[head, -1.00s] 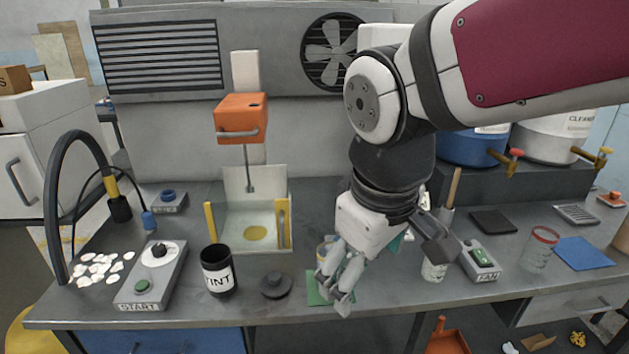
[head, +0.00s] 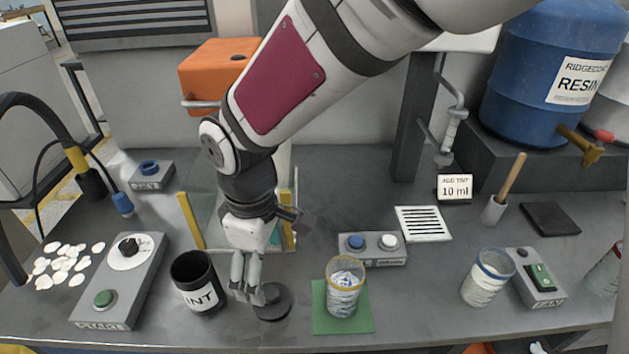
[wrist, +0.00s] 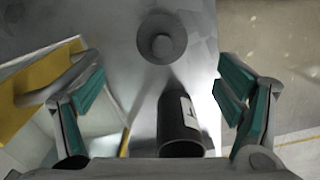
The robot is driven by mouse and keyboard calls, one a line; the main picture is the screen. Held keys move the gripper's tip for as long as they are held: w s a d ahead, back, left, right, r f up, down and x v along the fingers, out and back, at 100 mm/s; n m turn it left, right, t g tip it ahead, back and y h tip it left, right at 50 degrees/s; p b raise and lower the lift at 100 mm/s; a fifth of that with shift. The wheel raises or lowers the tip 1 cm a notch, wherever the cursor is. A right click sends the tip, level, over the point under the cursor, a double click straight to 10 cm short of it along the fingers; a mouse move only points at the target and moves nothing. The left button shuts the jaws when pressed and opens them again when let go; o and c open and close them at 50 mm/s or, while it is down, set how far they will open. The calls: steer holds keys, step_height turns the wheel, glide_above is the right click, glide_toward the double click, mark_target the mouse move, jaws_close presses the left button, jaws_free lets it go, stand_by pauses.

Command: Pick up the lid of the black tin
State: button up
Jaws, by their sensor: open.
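The lid (head: 272,303) is a dark round disc with a knob on top, lying flat on the grey bench. The open black tin (head: 198,285), with a white label reading "INT" in part, stands upright just left of it. My gripper (head: 250,292) points down close to the lid's left edge, between lid and tin in the head view; whether it touches the lid cannot be told. There the lid (wrist: 162,38) shows ahead of the fingertips and the tin (wrist: 180,130) near the palm.
A glass jar (head: 345,288) stands on a green mat (head: 345,322) right of the lid. A control box with a green button (head: 104,299) lies left of the tin. The orange-topped machine (head: 215,68) stands behind. The bench front edge is close.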

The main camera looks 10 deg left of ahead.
mark_target(270, 292)
step_height(270, 292, down, 9)
steer(key=shift+s+d+r, duration=0.1)
steer(key=shift+s+d, duration=0.05)
stand_by(0.4)
steer(key=c, duration=1.2)
